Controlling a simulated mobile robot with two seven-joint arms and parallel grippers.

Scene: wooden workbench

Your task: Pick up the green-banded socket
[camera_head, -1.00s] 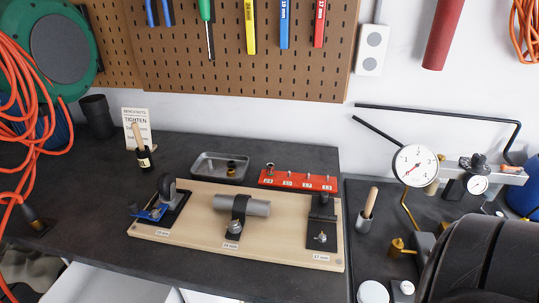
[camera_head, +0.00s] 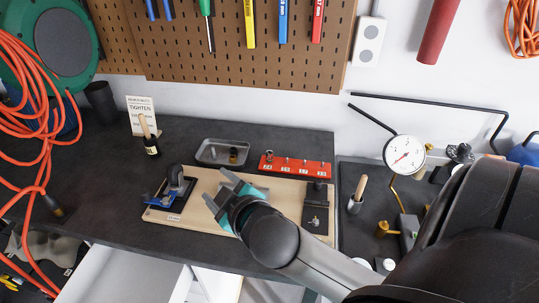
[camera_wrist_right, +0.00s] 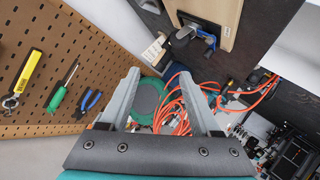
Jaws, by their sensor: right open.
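A small dark socket with a brassy tint (camera_head: 233,155) stands in the grey metal tray (camera_head: 205,160) behind the wooden board. Another small socket (camera_head: 269,157) stands at the left end of the red rail (camera_head: 300,171). Both are too small to tell a green band. My right gripper (camera_head: 219,189) is open and empty above the board, in front of the tray, its fingers pointing left. In the right wrist view its spread fingers (camera_wrist_right: 160,75) have nothing between them, and neither socket shows. My left gripper is not in view.
The wooden board (camera_head: 205,222) carries a blue clamp (camera_head: 160,198) and a dark fixture (camera_head: 316,210); my arm hides its middle. A bottle (camera_head: 150,143) and sign (camera_head: 141,113) stand left of the tray. A dial gauge (camera_head: 404,154) stands right.

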